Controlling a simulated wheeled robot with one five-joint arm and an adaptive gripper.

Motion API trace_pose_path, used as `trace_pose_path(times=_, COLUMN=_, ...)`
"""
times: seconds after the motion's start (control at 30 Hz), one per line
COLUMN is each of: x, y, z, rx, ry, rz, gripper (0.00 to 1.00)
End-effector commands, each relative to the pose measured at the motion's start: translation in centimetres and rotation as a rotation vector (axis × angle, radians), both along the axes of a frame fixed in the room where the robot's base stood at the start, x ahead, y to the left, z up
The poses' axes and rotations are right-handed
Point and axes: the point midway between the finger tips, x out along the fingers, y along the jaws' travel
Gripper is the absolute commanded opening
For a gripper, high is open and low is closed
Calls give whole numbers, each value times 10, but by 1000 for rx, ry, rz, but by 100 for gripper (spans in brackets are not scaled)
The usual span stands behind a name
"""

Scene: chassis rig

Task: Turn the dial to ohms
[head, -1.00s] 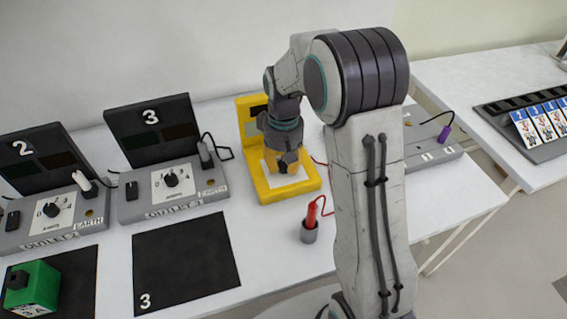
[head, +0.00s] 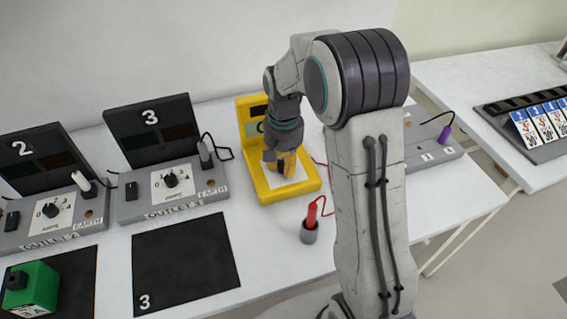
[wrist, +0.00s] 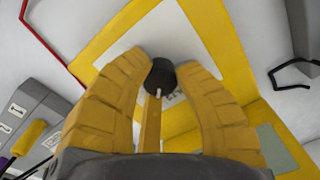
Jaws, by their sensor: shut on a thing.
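The yellow meter (head: 262,185) stands on the white table, with an upright back and a flat base with a white face. In the wrist view its yellow frame and white face (wrist: 187,28) fill the upper middle. The dial (wrist: 160,78) is a dark round knob with a pale pointer mark on its side. My gripper (wrist: 160,85) is shut on the dial, with a yellow finger on each side of it. The face's lettering is mostly hidden, so the setting cannot be read.
A red probe stands in a grey cup (head: 310,232) in front of the meter. Outlet stations 2 (head: 50,200) and 3 (head: 170,180) stand to the left. A grey block with a purple-handled lead (head: 444,135) is behind my arm, at right.

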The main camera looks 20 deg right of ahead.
Motion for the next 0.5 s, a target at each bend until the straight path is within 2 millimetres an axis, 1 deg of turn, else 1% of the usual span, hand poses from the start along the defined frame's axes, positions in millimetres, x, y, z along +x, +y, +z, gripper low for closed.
trace_pose_path(times=0.03, x=-2, y=0, z=-2, rx=0, ry=9, rz=-1, gripper=0)
trace_pose_path(times=0.33, x=-2, y=0, z=-2, rx=0, ry=9, rz=-1, gripper=0)
trace_pose_path(times=0.37, x=-2, y=0, z=-2, rx=0, ry=9, rz=-1, gripper=31)
trace_pose_path(times=0.5, x=-2, y=0, z=-2, rx=0, ry=6, rz=-1, gripper=43)
